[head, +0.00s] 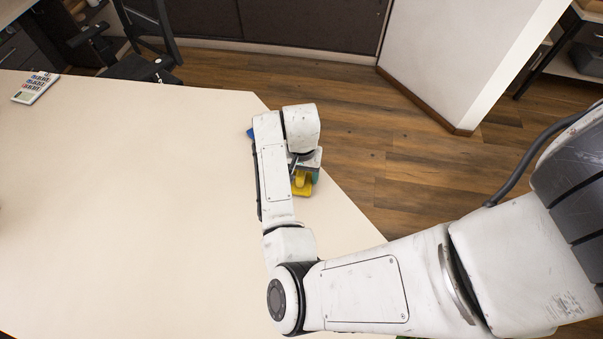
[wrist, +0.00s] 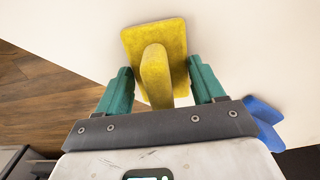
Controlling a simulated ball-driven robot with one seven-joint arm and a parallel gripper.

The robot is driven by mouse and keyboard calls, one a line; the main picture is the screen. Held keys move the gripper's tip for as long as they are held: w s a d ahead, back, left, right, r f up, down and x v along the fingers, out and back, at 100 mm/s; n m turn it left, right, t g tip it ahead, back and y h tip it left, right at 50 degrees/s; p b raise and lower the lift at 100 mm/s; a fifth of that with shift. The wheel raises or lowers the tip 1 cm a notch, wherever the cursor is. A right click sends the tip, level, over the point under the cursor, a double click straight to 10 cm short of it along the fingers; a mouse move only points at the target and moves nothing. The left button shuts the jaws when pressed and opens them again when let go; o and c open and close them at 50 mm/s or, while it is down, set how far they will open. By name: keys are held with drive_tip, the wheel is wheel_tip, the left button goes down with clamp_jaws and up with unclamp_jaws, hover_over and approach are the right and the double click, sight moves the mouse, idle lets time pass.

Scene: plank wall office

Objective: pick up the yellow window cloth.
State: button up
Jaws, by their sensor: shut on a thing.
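The yellow window cloth (wrist: 177,38) shows in the wrist view as a flat yellow pad with a raised, rounded ridge toward me. My gripper (wrist: 160,66) has its green fingers on either side of it and is shut on it. In the head view a part of the yellow cloth (head: 302,186) shows below my wrist, near the right edge of the table; my arm hides the rest. I cannot tell whether the cloth touches the table or is slightly above it.
The pale table (head: 130,200) is mostly bare to the left; its slanted right edge is close to my gripper. A blue object (wrist: 262,112) lies near my gripper, partly hidden. A calculator (head: 35,88) lies at the far left. A dark chair (head: 140,67) stands behind the table.

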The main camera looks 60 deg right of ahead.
drive_tip(key=shift+r, duration=0.65)
drive_tip(key=s+d+r, duration=0.1)
drive_tip(key=s+r, duration=0.3)
drive_tip(key=s+d+r, duration=0.2)
drive_tip(key=s+r, duration=0.1)
drive_tip(key=s, duration=0.1)
drive_tip(key=s+d+r, duration=0.1)
drive_tip(key=s+r, duration=0.3)
drive_tip(key=s, duration=0.1)
drive_tip(key=shift+s+d+r, duration=0.1)
drive_tip(key=shift+d+r, duration=0.2)
drive_tip(key=shift+d, duration=0.1)
